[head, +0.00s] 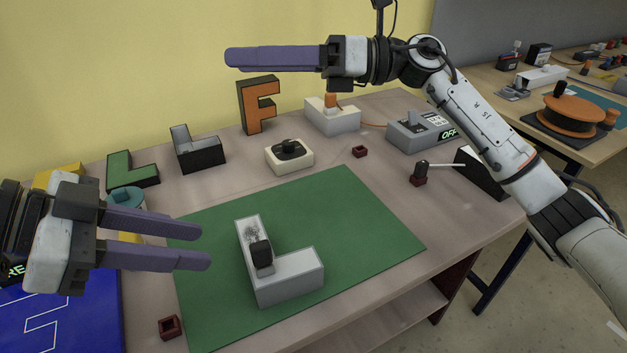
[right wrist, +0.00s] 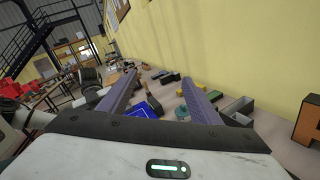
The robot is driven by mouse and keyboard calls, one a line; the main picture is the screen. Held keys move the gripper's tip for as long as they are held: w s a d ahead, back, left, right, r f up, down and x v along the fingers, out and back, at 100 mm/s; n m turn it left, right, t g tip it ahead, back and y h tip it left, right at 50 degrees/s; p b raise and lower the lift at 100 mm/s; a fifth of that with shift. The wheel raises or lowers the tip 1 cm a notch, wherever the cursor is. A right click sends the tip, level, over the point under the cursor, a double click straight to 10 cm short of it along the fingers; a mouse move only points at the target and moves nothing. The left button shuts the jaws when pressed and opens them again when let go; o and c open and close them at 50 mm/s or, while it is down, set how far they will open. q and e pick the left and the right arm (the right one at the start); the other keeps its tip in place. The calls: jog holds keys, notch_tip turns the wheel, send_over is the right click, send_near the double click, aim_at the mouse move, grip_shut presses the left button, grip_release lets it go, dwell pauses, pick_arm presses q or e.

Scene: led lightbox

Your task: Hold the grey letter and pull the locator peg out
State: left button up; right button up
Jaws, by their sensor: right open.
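The grey L-shaped letter (head: 290,277) lies on the green mat (head: 370,225) in the head view. A black peg (head: 261,253) stands up from it near its corner; this is likely the locator peg. My left gripper (head: 208,248) is open and empty, to the left of the letter and apart from it, its two purple fingers pointing right. My right gripper (head: 232,57) is raised high above the back of the table, fingers pointing left, far from the letter. In the right wrist view its fingers (right wrist: 160,92) are spread with nothing between them.
The mat right of the letter is clear.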

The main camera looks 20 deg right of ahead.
aim_at(313, 257)
jog(key=s+a+f+n+g+h, duration=0.3)
jog(key=s+a+f+n+g, duration=0.15)
jog(key=s+a, duration=0.2)
jog(key=s+f+n+h, duration=0.1)
jog(key=s+f+h, duration=0.1)
jog(key=f+h, duration=0.1)
jog(key=s+d+f+n+g+h, duration=0.1)
jog(key=s+f+h, duration=0.2)
jog(key=s+d+f+n+g+h, duration=0.1)
jog(key=s+f+h, duration=0.1)
jog(key=f, duration=0.2)
jog(key=shift+s+d+n+h, duration=0.1)
jog(key=shift+s+n+h, duration=0.2)
jog(key=shift+h, duration=0.1)
jog(key=d+f+h, duration=0.1)
jog(key=d+h, duration=0.1)
jog(key=s+d+f+h, duration=0.1)
jog(key=d, duration=0.1)
jog(key=d+f+t+h, duration=0.1)
jog(key=d+h, duration=0.1)
jog(key=d, duration=0.1)
jog(key=shift+s+n+h, duration=0.15)
jog(key=shift+n+h, duration=0.15)
jog(key=shift+n, duration=0.05)
jog(key=shift+f, duration=0.4)
notch_tip(313, 257, down, 10)
jog(key=shift+r, duration=0.25)
jog(key=shift+c, duration=0.2)
